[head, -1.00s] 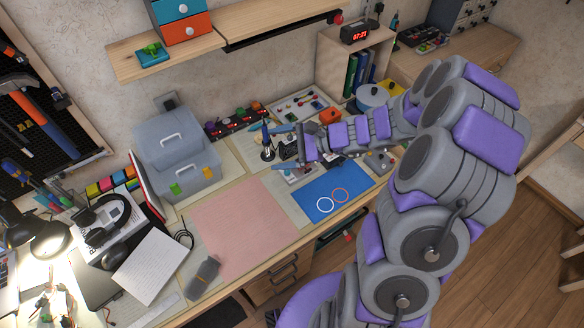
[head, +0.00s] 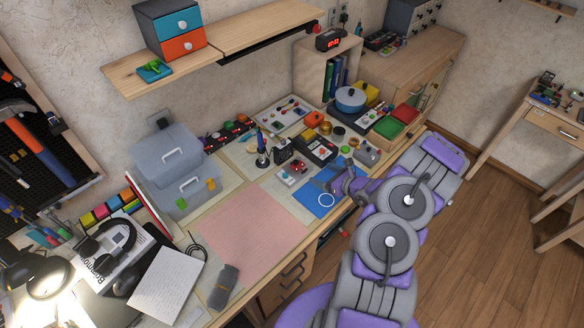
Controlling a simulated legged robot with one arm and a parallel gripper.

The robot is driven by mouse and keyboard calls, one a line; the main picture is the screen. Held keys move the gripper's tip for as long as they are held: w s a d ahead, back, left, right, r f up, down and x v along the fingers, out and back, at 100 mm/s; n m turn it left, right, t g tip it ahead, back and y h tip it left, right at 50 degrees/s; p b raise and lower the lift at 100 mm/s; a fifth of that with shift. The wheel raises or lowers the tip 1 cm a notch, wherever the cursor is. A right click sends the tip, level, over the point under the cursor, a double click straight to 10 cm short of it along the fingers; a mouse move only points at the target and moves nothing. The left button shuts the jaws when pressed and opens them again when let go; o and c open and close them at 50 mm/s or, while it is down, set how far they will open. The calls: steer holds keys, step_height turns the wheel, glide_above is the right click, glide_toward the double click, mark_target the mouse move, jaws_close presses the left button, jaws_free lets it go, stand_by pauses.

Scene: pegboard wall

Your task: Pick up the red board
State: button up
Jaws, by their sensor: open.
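A small red board (head: 292,168) with parts on it lies on the desk, just behind the blue mat (head: 314,203). A flat red piece (head: 405,113) also shows at the right end of the desk, beside a green one (head: 388,127). I cannot tell for sure which is the red board. My gripper (head: 328,187) is low over the blue mat, right of and nearer than the small red board, apart from both red things. It is open and looks empty; its fingers are small in the view. My arm covers part of the mat and the desk's right front edge.
A white ring (head: 326,200) lies on the blue mat. A black device (head: 316,149), a soldering stand (head: 262,152) and a blue pot (head: 350,99) stand behind. A pink mat (head: 245,225) is bare to the left. A wooden shelf (head: 228,42) overhangs the back.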

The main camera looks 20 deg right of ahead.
glide_toward(298, 162)
steer(key=shift+w+d+f+b, duration=0.25)
steer(key=shift+d+f+b, duration=0.1)
steer(key=shift+b, duration=0.1)
steer(key=w+a, duration=0.1)
steer(key=a, duration=0.1)
steer(key=w+a, duration=0.1)
steer(key=w, duration=0.1)
steer(key=shift+a+f, duration=0.25)
steer(key=shift+a, duration=0.15)
steer(key=w+f, duration=0.1)
steer(key=w+d+f+b, duration=0.1)
steer(key=w, duration=0.1)
steer(key=shift+w+d+f, duration=0.1)
steer(key=shift+d, duration=0.1)
steer(key=shift+w+a+f, duration=0.1)
steer(key=shift+w+a, duration=0.45)
steer(key=shift+a, duration=0.7)
steer(key=shift+d, duration=0.75)
steer(key=c, duration=0.6)
steer(key=shift+a, duration=0.45)
steer(key=c, duration=0.5)
